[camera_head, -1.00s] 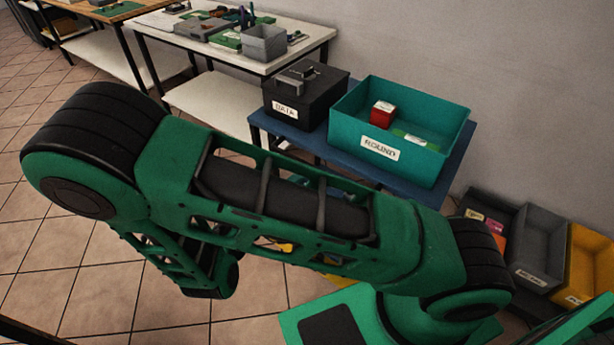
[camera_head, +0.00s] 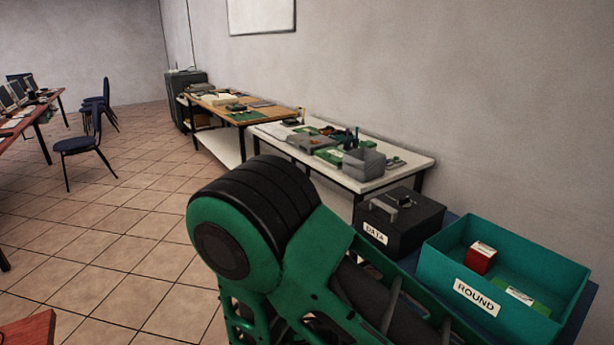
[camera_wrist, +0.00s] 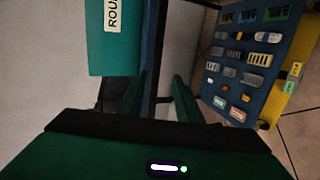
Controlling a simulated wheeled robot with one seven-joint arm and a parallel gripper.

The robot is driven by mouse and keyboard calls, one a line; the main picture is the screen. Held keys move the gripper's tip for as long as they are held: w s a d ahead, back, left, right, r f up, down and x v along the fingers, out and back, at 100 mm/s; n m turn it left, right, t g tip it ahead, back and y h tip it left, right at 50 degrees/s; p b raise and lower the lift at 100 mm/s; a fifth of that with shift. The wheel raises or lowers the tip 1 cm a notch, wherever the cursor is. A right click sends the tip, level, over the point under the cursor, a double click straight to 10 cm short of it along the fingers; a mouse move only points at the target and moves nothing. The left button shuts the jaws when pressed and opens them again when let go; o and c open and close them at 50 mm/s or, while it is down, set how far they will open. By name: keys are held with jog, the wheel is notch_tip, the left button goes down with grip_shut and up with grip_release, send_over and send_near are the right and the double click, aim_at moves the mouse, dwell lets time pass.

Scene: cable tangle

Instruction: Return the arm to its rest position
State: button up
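My green arm fills the lower middle of the head view, bent at a large elbow with a black-ribbed cover, and its end runs out of the frame at the bottom. My gripper (camera_wrist: 160,88) shows only in the wrist view. Its two green fingers stand apart with nothing visible between them, so it looks open and empty. The teal ROUND bin (camera_head: 560,275) stands beyond the arm at right; its wall and part of its label also show near the fingers in the wrist view (camera_wrist: 110,62). Whether the fingers touch anything is hard to tell.
A black DATA case (camera_head: 418,222) sits left of the bin, which holds a red box (camera_head: 481,258). A white-topped bench (camera_head: 405,172) and a wooden bench (camera_head: 215,101) line the wall. A blue tray of connectors (camera_wrist: 222,53) lies right of my gripper. Tiled floor (camera_head: 130,220) is open at left.

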jog(key=s+d+r+m+g+y, duration=0.1)
jog(key=s+d+r+m+y, duration=0.1)
jog(key=d+r+y, duration=0.35)
jog(key=s+d+r+m+y, duration=0.2)
jog(key=r+y, duration=0.1)
jog(key=r, duration=0.5)
jog(key=s+d+r+m+g+y, duration=0.1)
jog(key=s+d+r+m+y, duration=0.1)
jog(key=d+r+y, duration=0.35)
jog(key=s+d+m+g, duration=0.2)
jog(key=s+d+m, duration=0.1)
jog(key=s, duration=0.5)
jog(key=s+d+m+g+h, duration=0.1)
jog(key=s+d+m+g, duration=0.1)
jog(key=s+d, duration=0.3)
jog(key=s+m, duration=0.1)
jog(key=s, duration=0.2)
jog(key=shift+d+f+g, duration=0.15)
jog(key=shift+d+g, duration=0.05)
jog(key=shift+g, duration=0.2)
jog(key=shift+w+f, duration=0.25)
jog(key=shift+w, duration=0.45)
